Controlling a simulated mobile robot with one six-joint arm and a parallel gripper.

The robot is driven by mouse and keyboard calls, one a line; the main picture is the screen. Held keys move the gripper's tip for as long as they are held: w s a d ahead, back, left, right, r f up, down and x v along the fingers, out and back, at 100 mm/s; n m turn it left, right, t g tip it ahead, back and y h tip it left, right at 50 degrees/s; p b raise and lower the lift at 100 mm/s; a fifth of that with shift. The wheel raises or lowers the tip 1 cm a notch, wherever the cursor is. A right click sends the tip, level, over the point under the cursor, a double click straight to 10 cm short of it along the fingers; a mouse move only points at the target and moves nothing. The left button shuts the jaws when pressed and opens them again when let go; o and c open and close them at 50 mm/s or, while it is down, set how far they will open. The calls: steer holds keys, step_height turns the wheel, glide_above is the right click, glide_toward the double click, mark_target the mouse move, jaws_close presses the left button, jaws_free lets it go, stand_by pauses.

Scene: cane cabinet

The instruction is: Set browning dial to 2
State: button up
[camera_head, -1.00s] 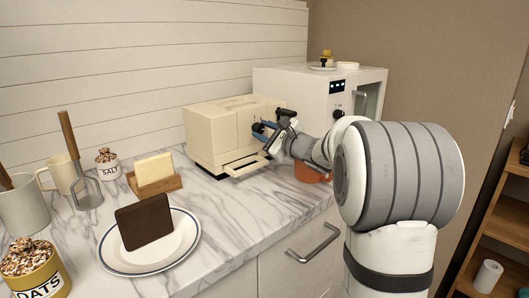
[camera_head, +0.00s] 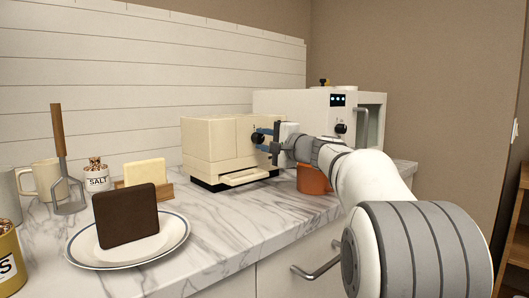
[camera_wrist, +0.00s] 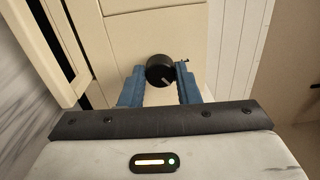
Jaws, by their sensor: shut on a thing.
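The cream toaster (camera_head: 205,150) stands on the marble counter against the panelled wall. Its black browning dial (camera_head: 257,138) is on the front face, above a protruding tray. My gripper (camera_head: 266,138) reaches in from the right with its blue fingers around the dial. In the wrist view the dial (camera_wrist: 160,70) sits between the blue fingertips, and a pale pointer line on it slants to the lower right. My gripper is shut on the dial. The scale numbers around the dial are too small to read.
The protruding tray (camera_head: 243,177) is below the dial. An orange pot (camera_head: 312,182) stands under my arm. A white oven (camera_head: 290,103) is behind on the right. A plate (camera_head: 82,251) with a dark slice is at the left front. Bare counter (camera_head: 225,215) lies before the toaster.

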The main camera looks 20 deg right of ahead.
steer(key=shift+n+b, duration=0.3)
steer(key=shift+n, duration=0.1)
steer(key=o, duration=1)
steer(key=p+v, duration=0.1)
steer(key=v, duration=0.6)
steer(key=shift+s+d+f, duration=0.1)
steer(key=shift+s+d, duration=0.05)
steer(key=shift+s, duration=0.2)
